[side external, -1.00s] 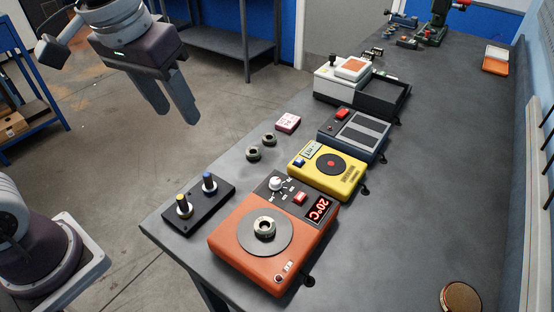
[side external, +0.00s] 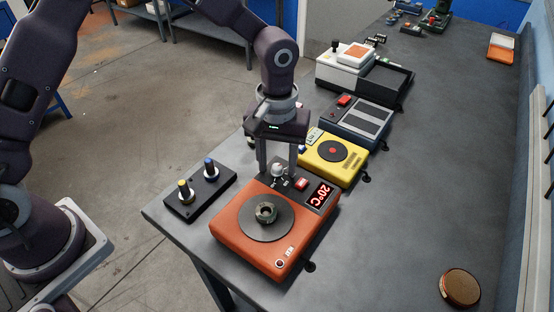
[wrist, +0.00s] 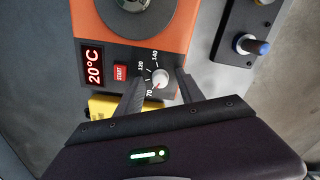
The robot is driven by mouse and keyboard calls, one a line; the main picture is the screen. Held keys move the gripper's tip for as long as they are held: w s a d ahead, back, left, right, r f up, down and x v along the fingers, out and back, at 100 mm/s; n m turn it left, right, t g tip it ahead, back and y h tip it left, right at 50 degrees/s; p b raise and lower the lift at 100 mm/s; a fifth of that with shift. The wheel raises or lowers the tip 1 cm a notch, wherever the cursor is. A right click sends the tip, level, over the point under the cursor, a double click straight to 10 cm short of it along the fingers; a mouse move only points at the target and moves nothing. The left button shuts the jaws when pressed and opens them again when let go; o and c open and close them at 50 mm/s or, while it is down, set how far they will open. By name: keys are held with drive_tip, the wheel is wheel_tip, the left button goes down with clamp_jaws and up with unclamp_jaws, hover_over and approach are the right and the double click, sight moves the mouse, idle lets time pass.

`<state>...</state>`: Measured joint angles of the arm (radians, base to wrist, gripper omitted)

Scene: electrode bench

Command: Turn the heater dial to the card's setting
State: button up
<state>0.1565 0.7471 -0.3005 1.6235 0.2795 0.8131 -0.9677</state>
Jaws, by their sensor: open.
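The orange heater (side external: 250,255) sits near the front of the bench, its display (side external: 319,194) reading 20°C. Its white dial (side external: 278,169) also shows in the wrist view (wrist: 159,77), among printed marks that look like 70, 120 and 140. A red pointer line on the dial aims toward the 70 side. My gripper (side external: 277,172) points down over the dial, open. In the wrist view its fingers (wrist: 160,84) stand on either side of the dial with a gap at each; I cannot tell their exact height. No setting card shows now.
The red START button (wrist: 121,72) lies close to one finger. A ring sits on the heater's round plate (side external: 250,226). A black block with two posts (side external: 208,190) stands at left, the yellow device (side external: 350,172) behind. Bench at right is mostly clear.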

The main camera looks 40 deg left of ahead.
clamp_jaws()
drive_tip(key=shift+m, duration=0.3)
drive_tip(key=m, duration=0.3)
drive_tip(key=shift+m, duration=0.3)
drive_tip(key=m, duration=0.4)
drive_tip(key=shift+m, duration=0.3)
drive_tip(key=m, duration=0.4)
drive_tip(key=shift+m, duration=2.3)
